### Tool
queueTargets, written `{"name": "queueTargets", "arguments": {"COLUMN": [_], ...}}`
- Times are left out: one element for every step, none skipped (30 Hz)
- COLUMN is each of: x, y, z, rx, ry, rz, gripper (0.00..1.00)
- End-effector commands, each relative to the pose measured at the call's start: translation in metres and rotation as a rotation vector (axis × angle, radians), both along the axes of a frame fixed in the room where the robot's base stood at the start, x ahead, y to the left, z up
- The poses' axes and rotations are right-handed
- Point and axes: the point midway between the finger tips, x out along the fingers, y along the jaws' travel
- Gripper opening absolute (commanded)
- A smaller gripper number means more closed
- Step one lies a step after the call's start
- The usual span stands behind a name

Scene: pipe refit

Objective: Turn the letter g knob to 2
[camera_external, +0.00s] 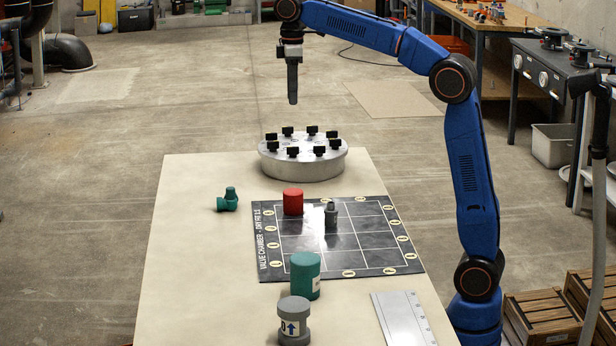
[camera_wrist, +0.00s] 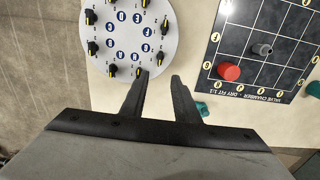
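A round grey-white knob disc (camera_external: 303,165) stands on the far end of the table, with several black knobs around its rim. It also shows in the wrist view (camera_wrist: 126,34), where the knobs have yellow pointer marks and blue letter circles sit inside their ring. The letters are too small to read surely, so I cannot tell which knob is g. My gripper (camera_external: 292,101) hangs pointing down above the disc, apart from it. In the wrist view my gripper (camera_wrist: 160,76) has its two fingers spread with nothing between them; the left fingertip overlaps the disc's lower edge.
A dark grid board (camera_external: 345,262) with a red cylinder (camera_external: 293,201) and a grey fitting (camera_external: 331,216) lies nearer. A green elbow (camera_external: 227,203), green cylinder (camera_external: 305,274), grey spool (camera_external: 293,322) and steel ruler (camera_external: 405,318) are also on the table.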

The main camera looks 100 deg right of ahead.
Motion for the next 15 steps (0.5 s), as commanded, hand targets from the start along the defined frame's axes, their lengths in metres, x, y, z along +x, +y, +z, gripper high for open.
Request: {"name": "queueTargets", "arguments": {"x": [-0.001,-0.001,-0.001,-0.001,-0.001,-0.001,-0.001,-0.001,-0.001,-0.001,-0.001,-0.001,-0.001,-0.001,-0.001], "y": [0.001,0.000,0.000,0.000,0.000,0.001,0.000,0.000,0.000,0.000,0.001,0.000,0.000,0.000,0.000], "z": [-0.008,-0.014,-0.021,-0.026,-0.032,-0.038,-0.044,-0.049,-0.056,-0.061,-0.067,-0.074,-0.079,-0.085,-0.092], "rx": [0.002,0.001,0.002,0.002,0.002,0.002,0.001,0.002,0.001,0.001,0.002,0.001,0.002,0.002,0.002], "ry": [0.003,0.003,0.004,0.003,0.003,0.003,0.003,0.003,0.002,0.003,0.003,0.002,0.003,0.003,0.003], "rz": [0.000,0.000,0.000,0.000,0.000,0.000,0.000,0.000,0.000,0.000,0.000,0.000,0.000,0.000,0.000], "gripper": [0.28,0.28,0.28,0.28,0.28,0.28,0.28,0.28,0.28,0.28,0.28,0.28,0.28,0.28,0.28]}}
